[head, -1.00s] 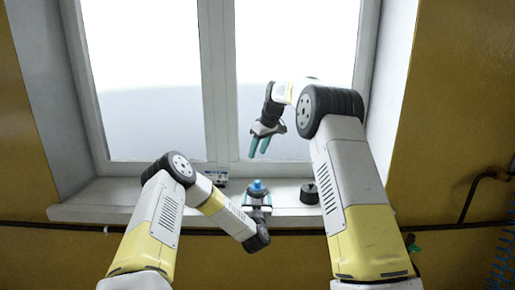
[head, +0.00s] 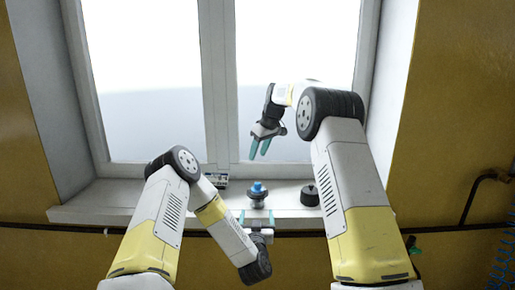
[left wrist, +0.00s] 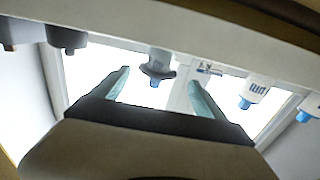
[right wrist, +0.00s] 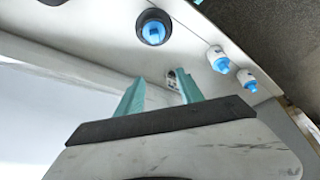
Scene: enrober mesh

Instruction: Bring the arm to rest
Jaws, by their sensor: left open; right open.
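My left gripper (head: 257,217) is open, its two teal fingers apart in front of the sill's edge, with nothing between them. It also shows open in the left wrist view (left wrist: 155,82). A dark fitting with a blue top (head: 257,189) stands upright on the sill just beyond the fingertips, apart from them. It shows in the left wrist view (left wrist: 157,68) and the right wrist view (right wrist: 153,28). My right gripper (head: 258,150) is open and empty, raised above the sill before the window. Its fingers show in the right wrist view (right wrist: 160,84).
A dark round pot (head: 310,195) stands on the white sill (head: 100,205) to the right. A small object (head: 218,180) lies at the sill's back. Two white bottles (right wrist: 217,58) (right wrist: 246,80) with blue caps show in the right wrist view. A dark pipe (head: 460,227) runs along the wall.

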